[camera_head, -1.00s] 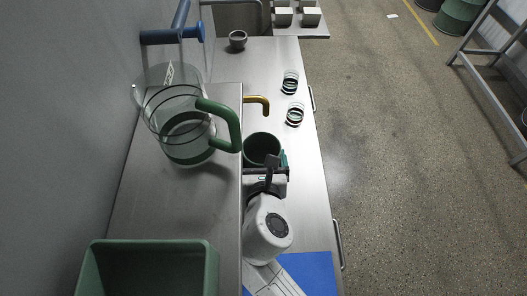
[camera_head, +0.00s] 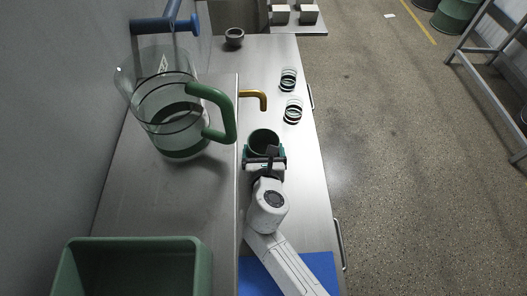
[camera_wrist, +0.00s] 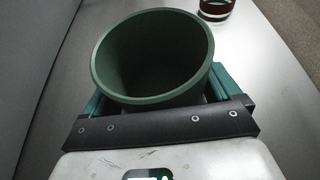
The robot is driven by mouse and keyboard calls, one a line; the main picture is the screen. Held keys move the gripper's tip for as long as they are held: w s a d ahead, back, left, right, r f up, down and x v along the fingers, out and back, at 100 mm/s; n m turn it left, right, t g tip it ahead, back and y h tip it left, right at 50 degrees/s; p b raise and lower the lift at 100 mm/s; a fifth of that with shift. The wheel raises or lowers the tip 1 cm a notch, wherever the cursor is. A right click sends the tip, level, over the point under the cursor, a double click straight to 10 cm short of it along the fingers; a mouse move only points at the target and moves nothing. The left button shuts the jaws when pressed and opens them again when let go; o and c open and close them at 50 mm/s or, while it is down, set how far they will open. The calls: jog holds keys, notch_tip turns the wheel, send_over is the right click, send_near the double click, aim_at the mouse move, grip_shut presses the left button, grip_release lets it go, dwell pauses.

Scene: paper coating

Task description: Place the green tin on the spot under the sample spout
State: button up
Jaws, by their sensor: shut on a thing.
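The green tin (camera_head: 264,138) is an open, dark green cup on the lower steel counter. My gripper (camera_head: 264,158) is shut on it, with teal fingers on both sides of the tin. In the wrist view the tin (camera_wrist: 150,60) fills the middle, upright and empty as far as I see, between the fingers (camera_wrist: 152,98). The brass sample spout (camera_head: 256,97) sticks out from the raised steel ledge, a little beyond the tin in the head view. I cannot tell whether the tin touches the counter. No marked spot is clear under the spout.
A large clear jug (camera_head: 178,125) with a green handle stands on the raised ledge at left. Two small banded glasses (camera_head: 293,110) (camera_head: 288,79) stand right of the spout. A grey bowl (camera_head: 234,37) is farther back. A green bin (camera_head: 135,243) and blue mat (camera_head: 318,266) are nearer.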

jog(key=shift+f, duration=0.1)
jog(key=o, duration=0.8)
jog(key=shift+r, duration=0.2)
jog(key=p+v, duration=0.1)
jog(key=v, duration=1.1)
